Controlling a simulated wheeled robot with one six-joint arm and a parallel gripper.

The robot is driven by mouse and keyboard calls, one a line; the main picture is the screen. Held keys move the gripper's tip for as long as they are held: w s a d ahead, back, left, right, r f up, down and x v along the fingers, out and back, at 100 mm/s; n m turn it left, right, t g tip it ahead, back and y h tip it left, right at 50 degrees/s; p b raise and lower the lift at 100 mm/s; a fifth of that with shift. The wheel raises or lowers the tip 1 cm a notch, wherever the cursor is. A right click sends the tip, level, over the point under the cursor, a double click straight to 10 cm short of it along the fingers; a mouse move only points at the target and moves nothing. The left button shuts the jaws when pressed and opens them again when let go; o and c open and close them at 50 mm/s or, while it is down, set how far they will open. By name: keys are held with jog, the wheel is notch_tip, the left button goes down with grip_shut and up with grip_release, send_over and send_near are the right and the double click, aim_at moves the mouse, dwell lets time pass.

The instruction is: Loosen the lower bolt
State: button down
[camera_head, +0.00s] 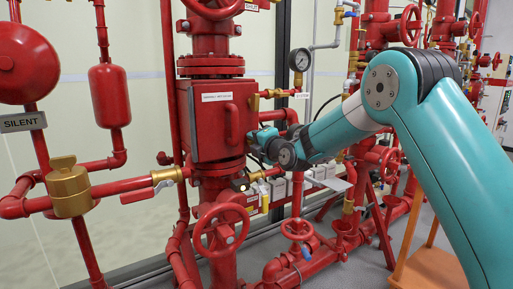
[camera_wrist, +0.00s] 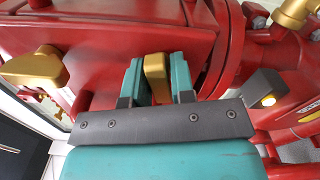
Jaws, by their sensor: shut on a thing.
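My gripper (camera_wrist: 156,72) is shut on a gold bolt (camera_wrist: 155,78), whose flat head shows between the two teal fingers in the wrist view. In the head view my gripper (camera_head: 258,140) reaches the right side of the red valve box (camera_head: 213,125), and the arm covers the held bolt there. A second gold bolt (camera_wrist: 34,70) shows free on the red surface at the left of the wrist view. In the head view a gold fitting (camera_head: 256,103) sits higher on the box's right side, above my gripper. How far the held bolt is turned cannot be told.
A pressure gauge (camera_head: 299,60) stands above my gripper, and a red handwheel (camera_head: 222,230) is below the box. Red pipes and grey boxes (camera_head: 320,172) crowd the area below and right.

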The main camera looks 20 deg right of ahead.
jog(key=shift+f+n+b, duration=0.2)
jog(key=shift+n+b, duration=1.3)
jog(key=shift+b, duration=1)
jog(key=shift+r+n, duration=0.15)
jog(key=shift+n, duration=0.15)
jog(key=shift+n+b, duration=0.4)
jog(key=shift+b, duration=0.65)
jog(key=shift+n+b, duration=1)
jog(key=shift+b, duration=0.3)
jog(key=shift+n, duration=0.3)
jog(key=shift+b, duration=0.45)
